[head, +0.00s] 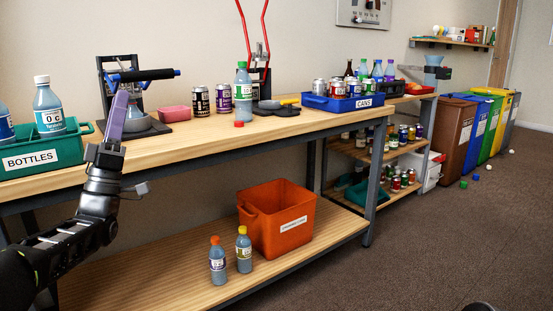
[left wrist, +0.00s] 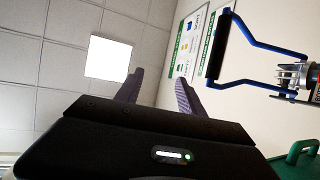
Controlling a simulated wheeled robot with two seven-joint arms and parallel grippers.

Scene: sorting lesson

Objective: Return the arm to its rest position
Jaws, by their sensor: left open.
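My left arm comes in from the left in the head view. Its gripper (head: 116,117) points upward in front of the workbench (head: 190,146), close to the green bottles box (head: 78,150). In the left wrist view the two fingers (left wrist: 158,90) stand apart with nothing between them, so the gripper is open and empty. Behind them are the ceiling and wall. My right gripper is in neither view.
A press with a blue-and-black handle (head: 145,75) stands behind the gripper; its handle also shows in the left wrist view (left wrist: 217,48). Cans, a bottle (head: 243,95) and a blue cans box (head: 343,103) stand farther right. An orange crate (head: 277,218) sits on the lower shelf. The carpet (head: 430,250) at right is mostly clear.

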